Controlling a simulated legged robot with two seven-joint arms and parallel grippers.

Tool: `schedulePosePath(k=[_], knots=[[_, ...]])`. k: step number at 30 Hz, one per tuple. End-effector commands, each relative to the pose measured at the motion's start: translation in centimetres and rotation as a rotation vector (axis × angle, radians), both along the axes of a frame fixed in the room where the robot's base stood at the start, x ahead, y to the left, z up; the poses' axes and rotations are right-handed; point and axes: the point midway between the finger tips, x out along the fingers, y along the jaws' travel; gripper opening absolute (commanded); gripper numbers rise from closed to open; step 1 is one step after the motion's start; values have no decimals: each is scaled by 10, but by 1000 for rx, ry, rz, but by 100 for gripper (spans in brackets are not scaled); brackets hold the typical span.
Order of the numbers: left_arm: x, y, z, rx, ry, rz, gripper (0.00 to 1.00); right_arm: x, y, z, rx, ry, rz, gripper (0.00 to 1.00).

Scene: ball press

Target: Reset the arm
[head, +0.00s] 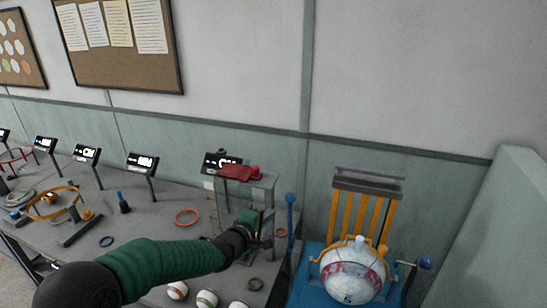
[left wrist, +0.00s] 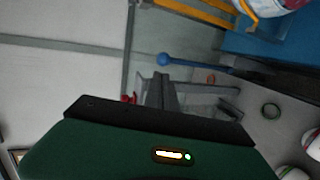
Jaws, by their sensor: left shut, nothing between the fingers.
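My left arm comes in from the lower left in a green sleeve. Its gripper (head: 262,232) is shut and empty, in front of the grey stand (head: 262,183) on the table. In the left wrist view the dark closed fingers (left wrist: 160,92) point toward the wall. The ball press (head: 368,185), with yellow bars and a blue base, stands to the right of my gripper, apart from it. A large white ball (head: 352,272) with coloured markings sits in the press. My right gripper is not in view.
A blue-knobbed lever (head: 290,200) stands between my gripper and the press. A red object (head: 240,172) lies on top of the stand. Small balls (head: 207,298) lie at the table's front. An orange ring (head: 187,217) and a dark ring (head: 255,284) lie on the grey table (head: 150,215).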

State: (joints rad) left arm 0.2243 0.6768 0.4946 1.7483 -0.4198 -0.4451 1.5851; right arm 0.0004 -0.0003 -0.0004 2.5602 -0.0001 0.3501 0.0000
Motion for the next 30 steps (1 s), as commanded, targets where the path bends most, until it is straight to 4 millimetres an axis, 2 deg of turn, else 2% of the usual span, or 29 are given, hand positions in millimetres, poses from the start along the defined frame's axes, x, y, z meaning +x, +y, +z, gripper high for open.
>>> schedulePosePath(k=[2, 5, 8, 9, 11, 12, 15, 16, 18, 21, 30], knots=[[-17, 9, -15, 133, 25, -21, 0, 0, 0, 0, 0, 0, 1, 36], [-65, 39, -48, 457, 99, -89, 0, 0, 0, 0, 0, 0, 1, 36], [-136, 87, -79, 796, 214, -216, 0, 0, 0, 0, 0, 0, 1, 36], [-167, 105, -88, 905, 264, -280, 0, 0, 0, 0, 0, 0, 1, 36], [-214, 129, -100, 1035, 336, -387, 0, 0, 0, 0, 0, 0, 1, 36], [-245, 142, -107, 1099, 381, -462, 0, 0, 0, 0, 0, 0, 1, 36], [-309, 162, -118, 1189, 460, -635, 0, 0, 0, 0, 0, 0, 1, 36], [-323, 166, -121, 1201, 476, -677, 0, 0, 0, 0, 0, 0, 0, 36], [-347, 171, -125, 1215, 498, -750, 0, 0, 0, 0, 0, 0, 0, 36], [-362, 172, -128, 1222, 508, -801, 0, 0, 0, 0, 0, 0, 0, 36], [-363, 172, -128, 1225, 507, -805, 0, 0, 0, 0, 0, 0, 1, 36]])
